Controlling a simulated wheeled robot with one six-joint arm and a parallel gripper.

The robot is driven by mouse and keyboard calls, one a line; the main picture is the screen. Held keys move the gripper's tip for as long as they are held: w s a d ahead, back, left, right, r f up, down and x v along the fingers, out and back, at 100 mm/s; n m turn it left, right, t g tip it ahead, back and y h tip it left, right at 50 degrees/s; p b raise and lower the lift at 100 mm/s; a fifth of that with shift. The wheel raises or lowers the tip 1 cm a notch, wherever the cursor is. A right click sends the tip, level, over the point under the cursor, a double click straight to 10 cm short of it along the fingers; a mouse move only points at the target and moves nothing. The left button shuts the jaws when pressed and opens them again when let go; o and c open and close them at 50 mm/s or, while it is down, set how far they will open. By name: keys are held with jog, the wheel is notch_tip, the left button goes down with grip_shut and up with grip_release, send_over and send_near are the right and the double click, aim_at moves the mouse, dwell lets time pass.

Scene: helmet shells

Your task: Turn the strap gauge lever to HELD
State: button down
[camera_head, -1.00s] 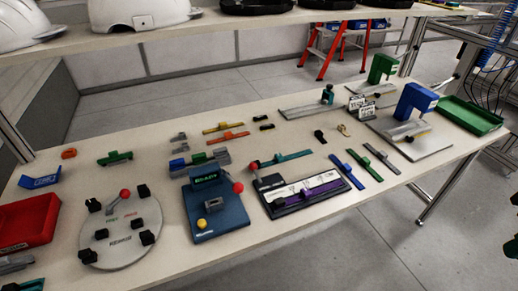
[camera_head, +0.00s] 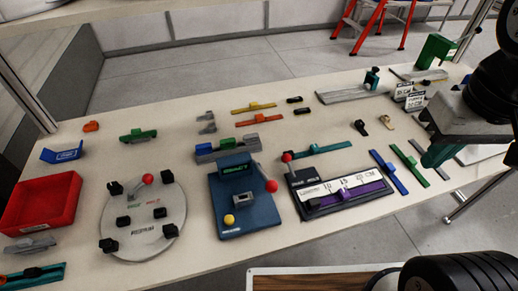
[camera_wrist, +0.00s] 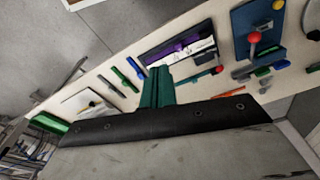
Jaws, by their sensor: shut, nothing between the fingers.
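The strap gauge (camera_head: 340,187) is a dark tray with a white centimetre scale and a purple strap. It lies on the bench right of centre and also shows in the wrist view (camera_wrist: 180,43). Its lever has a red knob (camera_head: 287,157) at the gauge's upper left corner; that knob also shows in the wrist view (camera_wrist: 219,70). The HELD marking is too small to read here. My gripper (camera_head: 434,156) is at the right, above the bench and apart from the gauge. Its teal fingers are together and empty in the wrist view (camera_wrist: 160,74).
Left of the gauge stand a blue device (camera_head: 243,205) with another red-knobbed lever and a round plate (camera_head: 145,225) with black blocks and a red knob. A red tray (camera_head: 42,208) is far left. Blue and green strips (camera_head: 389,172) lie right of the gauge.

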jog(key=w+a+f+n+h, duration=0.1)
jog(key=w+a+f+n, duration=0.2)
jog(key=w+a+n, duration=0.75)
jog(key=w+a+f+n, duration=0.2)
jog(key=a+f+n, duration=0.2)
jog(key=a+n, duration=0.3)
jog(key=w+a+f+n, duration=0.3)
jog(key=a+f+n, duration=0.1)
jog(key=a+n, duration=0.3)
jog(key=shift+a+f+n+h, duration=0.15)
jog(key=shift+n+h, duration=0.15)
jog(key=shift+n, duration=0.75)
jog(key=shift+w, duration=0.1)
